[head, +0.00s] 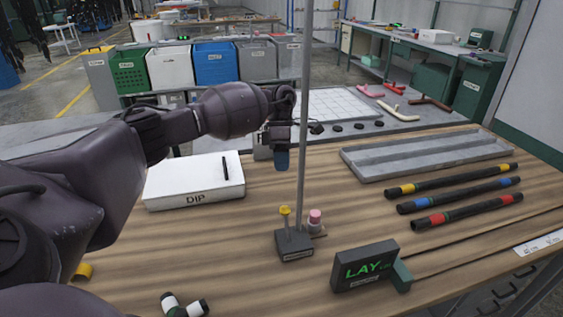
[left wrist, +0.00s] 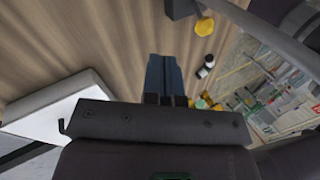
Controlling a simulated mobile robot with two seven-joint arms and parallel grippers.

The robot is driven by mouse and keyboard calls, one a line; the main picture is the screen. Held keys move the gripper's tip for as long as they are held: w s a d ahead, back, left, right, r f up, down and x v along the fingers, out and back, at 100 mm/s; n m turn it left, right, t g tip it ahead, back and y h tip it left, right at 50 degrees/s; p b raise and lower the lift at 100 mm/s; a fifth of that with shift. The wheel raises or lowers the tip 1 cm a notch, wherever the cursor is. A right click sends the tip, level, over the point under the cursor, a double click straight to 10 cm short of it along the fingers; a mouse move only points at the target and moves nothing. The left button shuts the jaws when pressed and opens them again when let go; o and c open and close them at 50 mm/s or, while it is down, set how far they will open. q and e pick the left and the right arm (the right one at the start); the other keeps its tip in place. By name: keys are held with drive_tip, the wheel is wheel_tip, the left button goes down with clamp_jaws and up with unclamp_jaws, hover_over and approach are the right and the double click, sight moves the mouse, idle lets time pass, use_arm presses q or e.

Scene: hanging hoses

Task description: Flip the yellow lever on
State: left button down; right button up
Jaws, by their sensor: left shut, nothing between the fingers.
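The yellow lever (head: 285,214) has a round yellow knob and stands about upright on a small dark box (head: 295,246) at the foot of a thin grey pole. In the left wrist view, the yellow knob (left wrist: 204,27) shows at the top, beside part of the dark box (left wrist: 180,8). My left gripper (head: 281,163) points down in the air, above and apart from the lever in the head view, just left of the pole. Its fingers (left wrist: 165,66) are together and hold nothing. My right gripper is not in view.
The grey pole (head: 303,120) rises close to my left gripper. A pink knob (head: 315,216) stands right of the lever. A LAY sign (head: 364,267) is front right, a white DIP box (head: 195,182) left, a grey tray (head: 425,154) back right. Black hoses with coloured bands (head: 460,195) lie right.

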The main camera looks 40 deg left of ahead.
use_arm(q)
drive_tip(key=s+d+f+p, duration=0.2)
drive_tip(key=s+d+f, duration=0.2)
drive_tip(key=s+d, duration=0.1)
drive_tip(key=shift+s+d+f, duration=0.2)
drive_tip(key=shift+s+f, duration=0.1)
drive_tip(key=shift+s, duration=0.4)
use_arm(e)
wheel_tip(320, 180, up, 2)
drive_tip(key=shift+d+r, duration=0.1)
use_arm(q)
drive_tip(key=shift+w, duration=0.1)
drive_tip(key=v, duration=1.1)
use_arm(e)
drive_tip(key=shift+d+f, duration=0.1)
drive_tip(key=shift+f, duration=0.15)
